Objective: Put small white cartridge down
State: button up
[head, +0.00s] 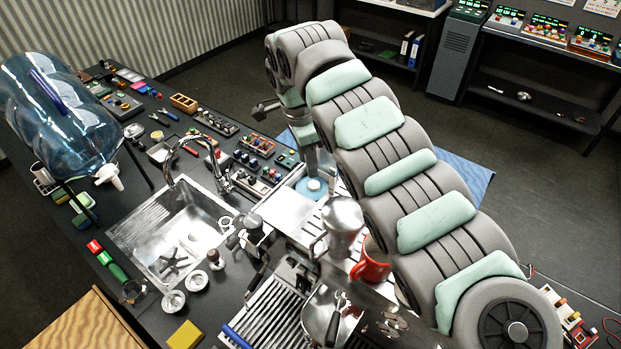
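My thick grey arm with mint pads reaches up from the lower right and bends down near the picture's middle in the head view. A small pale piece with a blue round top or base (312,187) stands right below the gripper. I cannot make out for sure whether this is the small white cartridge, or whether the gripper touches it.
A metal sink (172,243) with a curved tap (195,158) lies to the left. A steel jug (343,222) and a red mug (371,262) stand close in front of the gripper. Racks of small parts (215,122) line the table behind. A large blue bottle (62,118) lies at the far left.

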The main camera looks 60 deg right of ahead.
jog(key=shift+w+a+r, duration=0.15)
jog(key=shift+r, duration=1.35)
